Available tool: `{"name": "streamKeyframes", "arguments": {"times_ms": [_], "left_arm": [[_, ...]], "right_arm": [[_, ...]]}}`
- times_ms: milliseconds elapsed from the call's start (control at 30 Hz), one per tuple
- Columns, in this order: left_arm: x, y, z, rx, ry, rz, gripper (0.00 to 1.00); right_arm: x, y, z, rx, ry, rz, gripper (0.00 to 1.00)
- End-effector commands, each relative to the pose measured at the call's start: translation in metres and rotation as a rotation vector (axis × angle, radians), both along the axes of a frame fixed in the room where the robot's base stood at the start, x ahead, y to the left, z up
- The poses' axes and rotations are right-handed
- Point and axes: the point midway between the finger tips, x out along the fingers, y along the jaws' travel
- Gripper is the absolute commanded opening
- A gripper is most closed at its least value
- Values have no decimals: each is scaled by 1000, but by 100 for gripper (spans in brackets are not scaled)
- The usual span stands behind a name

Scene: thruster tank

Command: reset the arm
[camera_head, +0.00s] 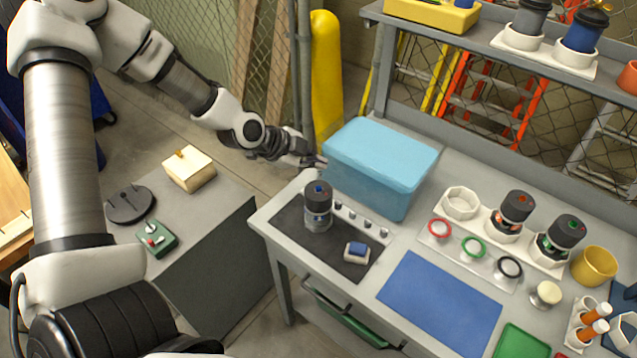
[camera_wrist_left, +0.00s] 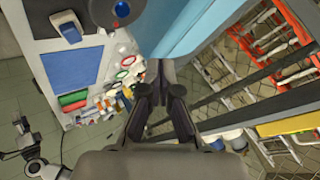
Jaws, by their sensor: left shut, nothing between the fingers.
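My left arm reaches in from the left in the head view. Its gripper (camera_head: 314,161) is shut and empty, close to the left end of a light-blue box (camera_head: 366,187) on the workbench. I cannot tell whether it touches the box. In the left wrist view the two dark fingers of the left gripper (camera_wrist_left: 164,88) are together, beside the blue box (camera_wrist_left: 185,25). A small white-and-grey arm (camera_wrist_left: 45,168) shows at the lower left of the wrist view. It looks like my right arm, but its fingers are too small to read.
A blue mat (camera_head: 440,303) lies to the right. A shelf (camera_head: 480,45) rises behind. A lower grey cabinet (camera_head: 215,215) stands at left, with floor between.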

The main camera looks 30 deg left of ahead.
Motion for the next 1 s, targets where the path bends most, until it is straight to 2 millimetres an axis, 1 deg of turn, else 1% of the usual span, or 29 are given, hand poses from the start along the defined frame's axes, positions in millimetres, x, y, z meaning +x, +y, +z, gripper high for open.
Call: {"name": "streamKeyframes", "arguments": {"times_ms": [367,467,567,600,667,700,767,800,867,900,967,1000], "left_arm": [[-1,-1,-3,-3,8,5,0],[-13,-12,-24,-38,93,63,0],[-45,-34,-72,-111,284,229,0],[-64,-44,-95,-139,375,321,0],[-96,-57,-128,-169,501,470,0],[-117,-64,-146,-181,572,568,0],[-147,-72,-169,-190,658,705,0],[-167,-76,-182,-188,705,791,0],[-197,-81,-198,-180,762,912,0],[-217,-83,-207,-171,794,989,0],[-246,-86,-219,-154,831,1102,0],[-266,-87,-225,-139,849,1176,0]], "right_arm": [[0,0,-1,0,0,0,70],[0,0,-1,0,0,0,70],[0,0,-1,0,0,0,70],[0,0,-1,0,0,0,70],[0,0,-1,0,0,0,70],[0,0,-1,0,0,0,70],[0,0,-1,0,0,0,70],[0,0,-1,0,0,0,70],[0,0,-1,0,0,0,70],[0,0,-1,0,0,0,70],[0,0,-1,0,0,0,70],[0,0,-1,0,0,0,70]]}}
